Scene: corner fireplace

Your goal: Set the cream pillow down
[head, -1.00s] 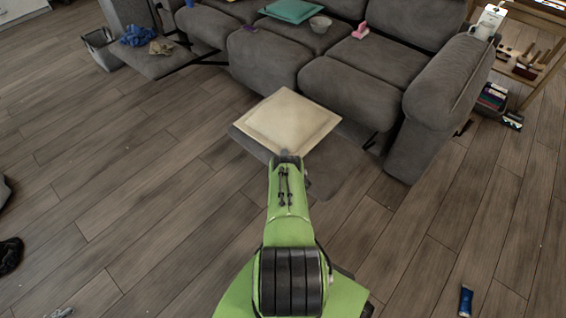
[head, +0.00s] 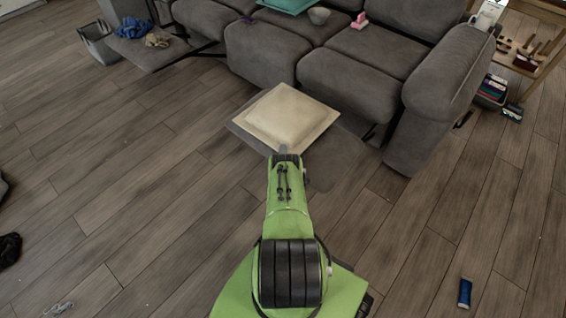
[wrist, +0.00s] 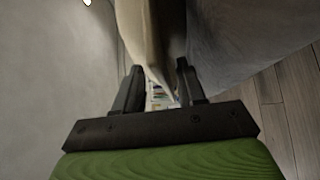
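The cream pillow (head: 289,116) is a pale square cushion with a raised middle, in front of the grey sofa (head: 362,76). A darker grey patch (head: 335,160) shows beneath and beside it; I cannot tell whether it is a footrest or shadow, or whether the pillow touches anything below. My gripper (head: 286,156) is at the pillow's near corner. In the wrist view, the fingers of my gripper (wrist: 158,82) stand on either side of the pillow's edge (wrist: 146,40), apparently gripping it. The contact itself is partly hidden.
A bin (head: 98,42) and a raised footrest (head: 146,50) with cloths are at the back left. A wooden shelf (head: 525,60) stands right of the sofa. A blue tube (head: 465,293) lies at the front right.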

